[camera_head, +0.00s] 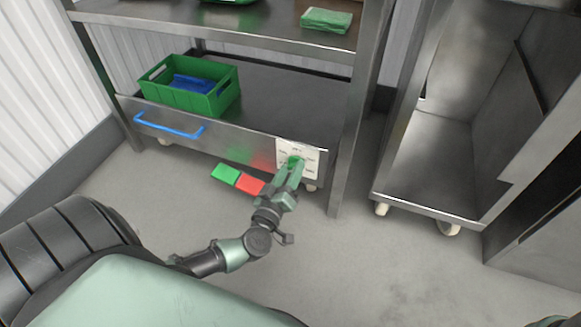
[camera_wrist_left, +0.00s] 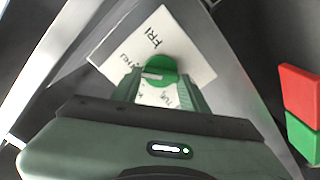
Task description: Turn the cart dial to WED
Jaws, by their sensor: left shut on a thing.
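The cart dial is a green round knob (camera_wrist_left: 158,70) on a white label plate (camera_wrist_left: 195,45), which is fixed to the cart's front at its right end. In the left wrist view "FRI" reads clearly beside the knob; other lettering is partly covered, and I cannot tell where the dial points. In the head view the label plate (camera_head: 312,158) shows behind my left gripper (camera_head: 292,170). My left gripper's two fingers (camera_wrist_left: 160,88) are shut on the knob, one on each side. My right gripper is not clearly in view; only a dark green bit shows at the lower right corner.
The metal cart (camera_head: 235,130) carries a green crate (camera_head: 190,98) with a blue thing inside and has a blue handle (camera_head: 170,128). A green block (camera_head: 225,174) and a red block (camera_head: 250,184) show beside the cart front. A wheeled steel cabinet (camera_head: 430,160) stands right; floor is clear between.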

